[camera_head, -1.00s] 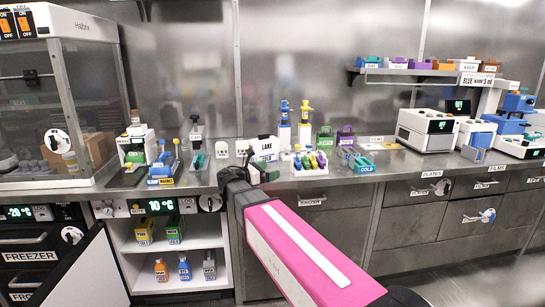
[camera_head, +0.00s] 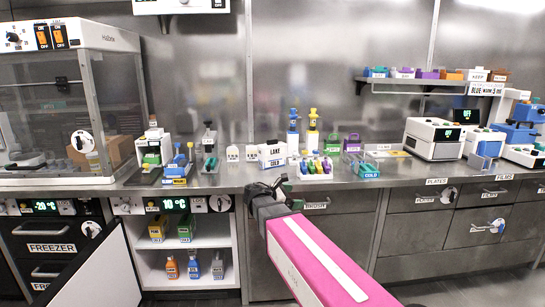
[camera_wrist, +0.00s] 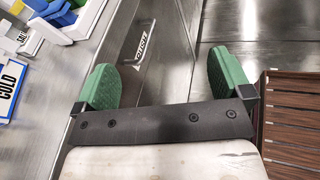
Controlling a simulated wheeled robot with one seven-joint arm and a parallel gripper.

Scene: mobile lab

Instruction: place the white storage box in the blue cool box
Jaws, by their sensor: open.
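The white storage box (camera_head: 272,154), with dark lettering, stands on the steel counter at the back. The blue cool box (camera_head: 365,170), low and labelled COLD, sits on the counter to its right, near the front edge. My gripper (camera_head: 274,190) is open and empty, in front of the counter edge and below the white box, apart from both. In the wrist view its green fingers (camera_wrist: 163,78) are spread with a drawer front and bare floor beyond them.
A tube rack (camera_head: 314,168) stands between the two boxes. A green and a purple box (camera_head: 341,143) stand behind the cool box. An open door (camera_head: 100,272) juts out at lower left.

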